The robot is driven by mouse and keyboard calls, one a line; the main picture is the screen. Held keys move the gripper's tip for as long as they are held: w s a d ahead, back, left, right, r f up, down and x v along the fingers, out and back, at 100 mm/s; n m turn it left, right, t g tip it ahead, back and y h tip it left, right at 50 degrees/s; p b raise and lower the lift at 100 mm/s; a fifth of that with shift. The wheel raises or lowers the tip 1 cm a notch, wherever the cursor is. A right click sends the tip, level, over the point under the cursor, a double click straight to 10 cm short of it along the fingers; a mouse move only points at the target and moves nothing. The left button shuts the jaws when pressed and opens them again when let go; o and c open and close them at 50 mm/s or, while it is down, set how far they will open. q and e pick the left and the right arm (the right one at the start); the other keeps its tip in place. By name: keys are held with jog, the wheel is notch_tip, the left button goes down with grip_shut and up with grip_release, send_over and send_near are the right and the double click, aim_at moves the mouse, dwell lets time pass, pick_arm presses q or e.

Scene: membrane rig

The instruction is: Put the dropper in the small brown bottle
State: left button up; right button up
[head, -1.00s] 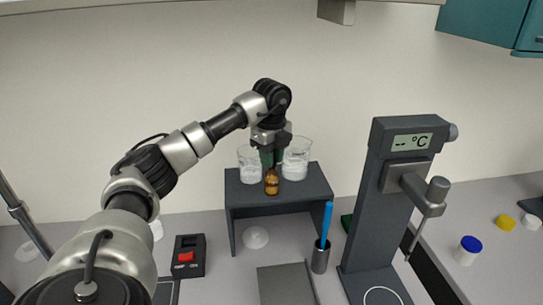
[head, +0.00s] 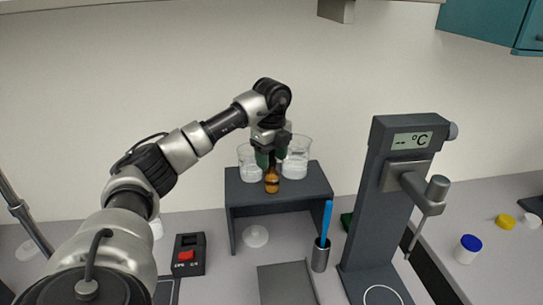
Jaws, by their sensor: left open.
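The small brown bottle (head: 272,182) stands upright on the dark grey shelf, near its front edge. My left gripper (head: 271,164) points down right above the bottle and is open, with its fingers at the bottle's neck. The fingers hide the top of the bottle, so I cannot tell whether a dropper is there. My right gripper is not in view.
Two glass beakers with white contents, a left one (head: 249,168) and a right one (head: 297,160), stand close behind the bottle on the shelf (head: 310,190). A metal cup (head: 320,258) with a blue tool and a tall display stand (head: 372,215) are to the right.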

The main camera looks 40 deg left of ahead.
pick_arm(q)
jog(key=shift+r, duration=0.3)
notch_tip(320, 180, up, 5)
jog(key=shift+f+b, duration=0.1)
jog(key=shift+b, duration=0.75)
notch_tip(320, 180, up, 4)
jog(key=shift+r+p, duration=0.1)
jog(key=shift+p, duration=0.65)
jog(key=shift+r, duration=0.6)
jog(key=shift+f, duration=0.1)
